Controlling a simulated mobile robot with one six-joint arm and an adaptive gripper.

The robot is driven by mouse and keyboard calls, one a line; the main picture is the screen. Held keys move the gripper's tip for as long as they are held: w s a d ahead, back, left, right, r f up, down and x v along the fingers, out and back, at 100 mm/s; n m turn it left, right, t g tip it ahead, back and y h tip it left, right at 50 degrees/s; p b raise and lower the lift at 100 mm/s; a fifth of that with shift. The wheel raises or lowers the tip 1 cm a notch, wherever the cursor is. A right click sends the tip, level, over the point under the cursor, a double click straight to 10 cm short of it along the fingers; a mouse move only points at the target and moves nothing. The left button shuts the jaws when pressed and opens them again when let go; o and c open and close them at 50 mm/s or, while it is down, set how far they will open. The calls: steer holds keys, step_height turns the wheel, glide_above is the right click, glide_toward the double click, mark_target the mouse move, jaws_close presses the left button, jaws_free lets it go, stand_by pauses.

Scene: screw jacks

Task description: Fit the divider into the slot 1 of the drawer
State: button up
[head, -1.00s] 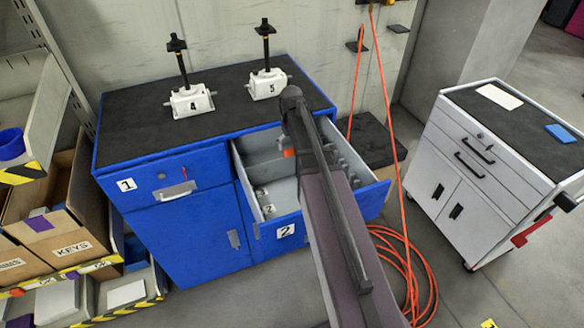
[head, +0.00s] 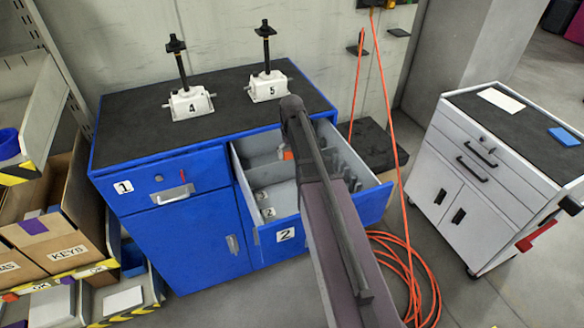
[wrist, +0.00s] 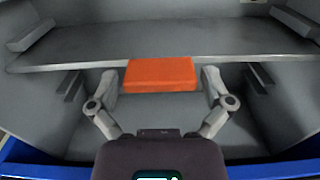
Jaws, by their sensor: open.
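The open drawer marked 2 (head: 288,235) sticks out of the blue cabinet. The divider (wrist: 75,59) is a thin grey plate that spans the drawer from side wall to side wall, with an orange grip block (wrist: 161,75) at its middle. The block also shows in the head view (head: 288,155). My gripper (wrist: 160,88) is open, with one finger on each side of the block and gaps to both. Ribs (head: 352,180) line the drawer's side walls. Small number labels (head: 267,212) lie inside at the left. I cannot tell whether the divider's ends sit in a slot.
Two white screw jacks, marked 4 (head: 189,104) and 5 (head: 268,87), stand on the cabinet's black top. A shut drawer marked 1 (head: 160,185) is at the left. An orange hose (head: 415,270) lies right of the cabinet, and a white tool trolley (head: 480,190) stands beyond it.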

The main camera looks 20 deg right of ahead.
steer(key=c, duration=1.1)
steer(key=shift+o, duration=0.2)
steer(key=shift+r, duration=0.2)
step_height(320, 180, up, 18)
steer(key=p, duration=1.8)
steer(key=shift+f, duration=0.2)
